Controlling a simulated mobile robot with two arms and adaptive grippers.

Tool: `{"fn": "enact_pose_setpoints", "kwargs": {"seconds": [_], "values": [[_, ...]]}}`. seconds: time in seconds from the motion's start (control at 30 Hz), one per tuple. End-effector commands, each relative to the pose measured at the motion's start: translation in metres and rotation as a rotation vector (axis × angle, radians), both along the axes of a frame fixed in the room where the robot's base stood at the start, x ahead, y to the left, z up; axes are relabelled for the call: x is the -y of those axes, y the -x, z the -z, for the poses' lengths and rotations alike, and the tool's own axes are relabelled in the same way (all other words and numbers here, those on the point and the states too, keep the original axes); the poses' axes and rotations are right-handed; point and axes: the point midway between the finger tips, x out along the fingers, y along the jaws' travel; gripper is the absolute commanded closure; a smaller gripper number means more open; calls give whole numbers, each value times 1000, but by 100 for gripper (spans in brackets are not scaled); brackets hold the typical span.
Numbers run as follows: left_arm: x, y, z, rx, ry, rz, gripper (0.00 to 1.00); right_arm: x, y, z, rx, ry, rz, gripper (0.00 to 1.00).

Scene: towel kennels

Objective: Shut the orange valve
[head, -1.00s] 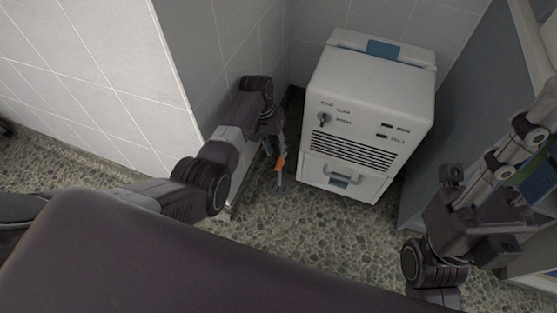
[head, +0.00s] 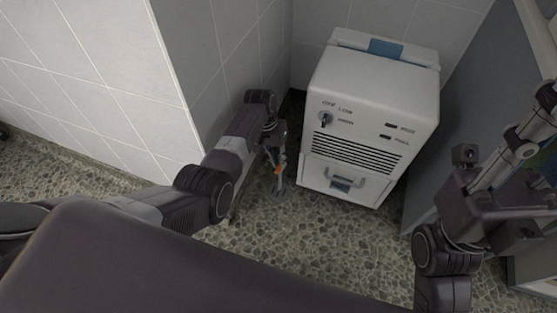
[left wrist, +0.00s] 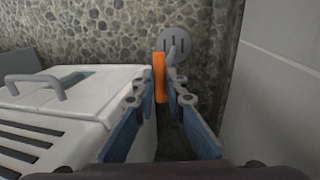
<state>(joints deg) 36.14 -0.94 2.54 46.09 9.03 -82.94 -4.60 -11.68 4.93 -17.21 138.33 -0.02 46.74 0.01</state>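The orange valve handle (left wrist: 159,77) is a narrow upright bar in the left wrist view, in front of a round grey floor plate (left wrist: 173,40). It also shows as a small orange piece (head: 278,170) low beside the wall in the head view. My left gripper (left wrist: 163,85) has its two blue-padded fingers on either side of the handle. The fingers stand apart, with a dark gap between the handle and the right finger. In the head view the left gripper (head: 276,150) hangs down over the valve and partly hides it. My right arm is at the right; its fingertips cannot be made out.
A white machine (head: 372,95) with a knob, vents and a handled drawer stands close to the right of the valve. A tiled wall (head: 225,60) is close on the left. Speckled floor (head: 320,235) is open in front. A grey panel (head: 440,125) stands farther right.

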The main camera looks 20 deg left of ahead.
Motion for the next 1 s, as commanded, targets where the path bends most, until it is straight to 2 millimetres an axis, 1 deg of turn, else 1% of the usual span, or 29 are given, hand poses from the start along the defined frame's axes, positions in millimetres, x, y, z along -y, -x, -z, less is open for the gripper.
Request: {"fn": "enact_pose_setpoints", "kwargs": {"seconds": [0.27, 0.43, 0.63, 1.0], "values": [[0, 0, 0, 0, 0, 5, 100, 0, 0, 0, 0, 0, 0, 71], [0, 0, -1, -1, 0, 47, 100, 0, 1, -1, 2, -2, 0, 71], [-1, -1, -1, -1, -2, 163, 100, 1, 2, -1, 0, -4, 0, 71], [-1, -3, 1, -1, 0, 418, 100, 0, -1, 7, -21, 0, -1, 71]]}}
